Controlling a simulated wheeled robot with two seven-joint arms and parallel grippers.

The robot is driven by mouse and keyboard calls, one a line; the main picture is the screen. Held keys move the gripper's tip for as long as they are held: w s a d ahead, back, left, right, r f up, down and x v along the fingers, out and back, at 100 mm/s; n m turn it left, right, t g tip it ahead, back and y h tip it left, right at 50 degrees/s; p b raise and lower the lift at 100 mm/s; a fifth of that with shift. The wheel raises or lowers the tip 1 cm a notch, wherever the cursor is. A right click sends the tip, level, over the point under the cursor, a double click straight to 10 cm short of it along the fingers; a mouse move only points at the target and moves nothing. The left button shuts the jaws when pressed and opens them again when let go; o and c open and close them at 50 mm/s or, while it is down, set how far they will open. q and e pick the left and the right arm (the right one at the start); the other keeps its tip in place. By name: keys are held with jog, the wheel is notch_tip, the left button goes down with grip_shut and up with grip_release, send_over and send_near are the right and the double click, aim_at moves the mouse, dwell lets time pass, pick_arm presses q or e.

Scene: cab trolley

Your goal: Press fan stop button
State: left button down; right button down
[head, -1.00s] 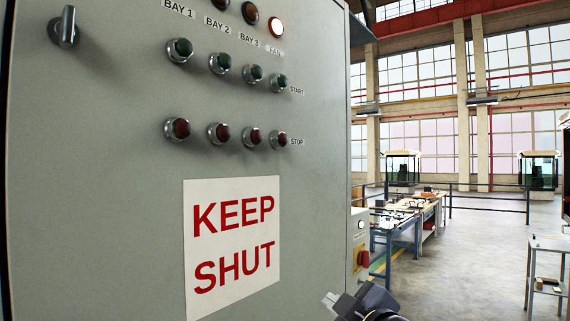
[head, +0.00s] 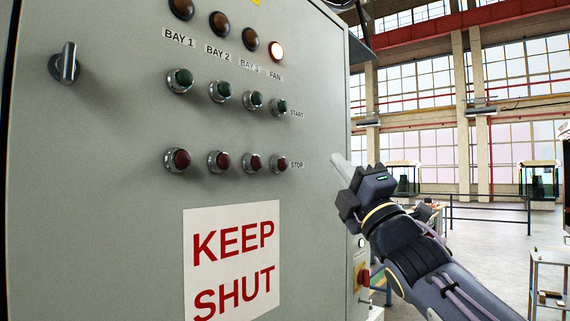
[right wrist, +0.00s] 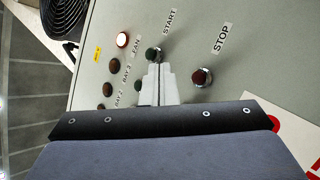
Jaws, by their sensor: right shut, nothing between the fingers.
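The fan stop button (head: 278,163) is the rightmost red button in the lower row on the grey cabinet door, beside the STOP label. It also shows in the right wrist view (right wrist: 202,77). The green fan start button (head: 279,107) is above it, and the fan lamp (head: 276,52) is lit. My right gripper (head: 338,160) is shut and empty, right of the stop button and apart from it in the head view. In the right wrist view its fingertips (right wrist: 153,68) overlap the lower edge of the green start button; contact cannot be told. My left gripper is out of view.
Other red stop buttons (head: 219,161) and green start buttons (head: 220,91) stand close to the left. A KEEP SHUT sign (head: 232,262) is below, and a knob handle (head: 65,63) sticks out at upper left. A fan (right wrist: 63,14) shows in the wrist view.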

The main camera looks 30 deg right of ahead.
aim_at(284, 164)
jog(key=w+a, duration=0.3)
jog(key=w, duration=0.5)
jog(key=shift+a+p, duration=0.2)
jog(key=shift+p, duration=0.2)
jog(key=shift+w+a, duration=0.1)
jog(key=shift+w, duration=0.15)
dwell(1.7)
jog(key=shift+w, duration=0.25)
jog(key=shift+w+a, duration=0.2)
jog(key=shift+w, duration=0.15)
dwell(0.7)
jog(key=shift+s+f, duration=0.1)
jog(key=shift+s, duration=0.05)
jog(key=shift+s+d+b, duration=0.3)
jog(key=shift+s+b, duration=0.2)
jog(key=shift+s, duration=0.1)
